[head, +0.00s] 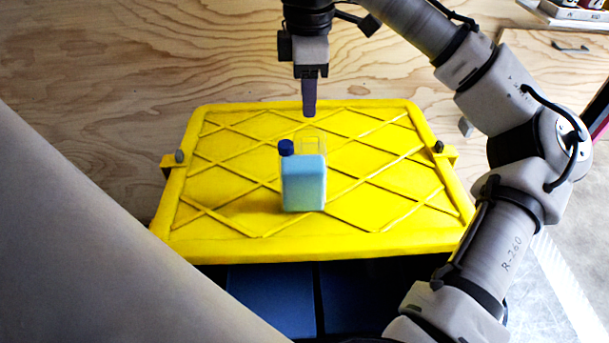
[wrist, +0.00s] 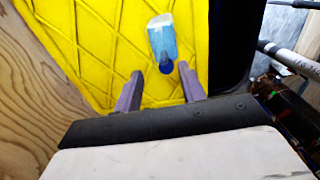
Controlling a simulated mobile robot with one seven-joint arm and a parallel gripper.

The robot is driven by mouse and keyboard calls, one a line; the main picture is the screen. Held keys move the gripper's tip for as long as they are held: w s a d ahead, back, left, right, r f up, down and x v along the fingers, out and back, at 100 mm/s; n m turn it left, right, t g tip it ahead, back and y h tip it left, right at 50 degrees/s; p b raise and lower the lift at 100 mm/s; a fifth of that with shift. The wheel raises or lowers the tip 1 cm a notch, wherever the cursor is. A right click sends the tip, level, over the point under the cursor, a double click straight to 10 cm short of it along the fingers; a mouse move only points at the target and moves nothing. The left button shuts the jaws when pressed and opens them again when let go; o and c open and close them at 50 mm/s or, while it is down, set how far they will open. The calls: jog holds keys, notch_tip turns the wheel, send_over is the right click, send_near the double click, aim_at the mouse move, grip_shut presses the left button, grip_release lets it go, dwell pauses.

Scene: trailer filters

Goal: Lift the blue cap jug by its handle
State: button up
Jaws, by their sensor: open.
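The jug (head: 303,184) has a light blue body and a dark blue cap (head: 286,147) at its upper left. It stands upright on a yellow lid. A clear, see-through handle (head: 312,145) shows at its top, right of the cap. In the wrist view the jug (wrist: 161,37) lies beyond the fingertips, with its cap (wrist: 166,67) nearest me. My gripper (head: 309,112) points down just above and behind the jug, touching nothing. In the wrist view my gripper (wrist: 160,82) is open and empty, its two fingers apart. The handle is not clear in the wrist view.
The yellow lid (head: 225,228) has raised diagonal ribs and a raised rim. Its surface around the jug is clear.

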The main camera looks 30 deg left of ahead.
aim_at(303, 130)
notch_tip(303, 130, down, 3)
jog(key=shift+f, duration=0.15)
jog(key=shift+s+a+f+p, duration=0.1)
jog(key=shift+f+p, duration=0.1)
jog(key=shift+f, duration=0.7)
jog(key=shift+s+a+f+p, duration=0.15)
jog(key=shift+f+p, duration=0.1)
jog(key=shift+f, duration=0.65)
jog(key=shift+s+a+f+p, duration=0.1)
jog(key=shift+f+p, duration=0.1)
jog(key=shift+f, duration=0.7)
grip_shut()
